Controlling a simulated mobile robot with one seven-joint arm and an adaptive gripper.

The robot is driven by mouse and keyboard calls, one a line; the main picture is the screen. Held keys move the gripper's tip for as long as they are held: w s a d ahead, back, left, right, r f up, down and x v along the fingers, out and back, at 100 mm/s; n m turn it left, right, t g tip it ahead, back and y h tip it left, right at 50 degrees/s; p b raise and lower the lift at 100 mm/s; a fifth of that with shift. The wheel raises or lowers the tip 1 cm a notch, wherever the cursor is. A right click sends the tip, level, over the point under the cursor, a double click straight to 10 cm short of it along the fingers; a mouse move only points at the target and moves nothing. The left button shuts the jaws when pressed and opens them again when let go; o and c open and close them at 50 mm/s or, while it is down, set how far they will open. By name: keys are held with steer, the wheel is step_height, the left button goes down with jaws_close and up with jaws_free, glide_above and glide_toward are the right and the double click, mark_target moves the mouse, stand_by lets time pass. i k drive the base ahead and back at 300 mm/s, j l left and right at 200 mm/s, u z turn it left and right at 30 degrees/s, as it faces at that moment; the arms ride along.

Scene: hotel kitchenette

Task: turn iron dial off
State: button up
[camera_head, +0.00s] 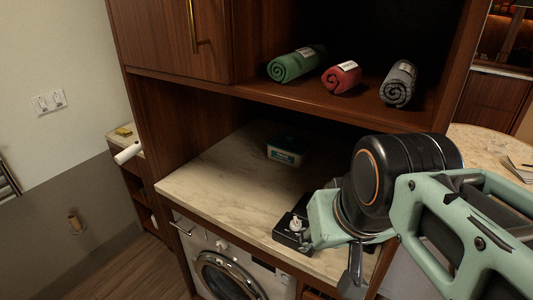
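My arm reaches in from the right of the head view, over the front edge of the marble counter. My gripper (354,272) is partly hidden by my wrist; a grey finger-like part points down at the counter's front edge, and its opening does not show. Just left of my wrist is a dark, low, flat object (287,233) with a small pale knob-like part (296,224) on top, at the counter edge. I cannot tell whether it is the iron, or whether my gripper touches it. No dial can be made out clearly.
The marble counter (225,180) is clear at the left. A teal and white tub (286,151) stands at its back. Rolled green (296,64), red (342,78) and grey (399,84) towels lie on the shelf above. A washing machine (230,270) is below.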

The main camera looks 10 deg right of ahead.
mark_target(295, 225)
steer(key=j+z, duration=0.3)
steer(key=i+j+z, duration=0.2)
steer(key=j+z, duration=0.15)
steer(key=j, duration=0.15)
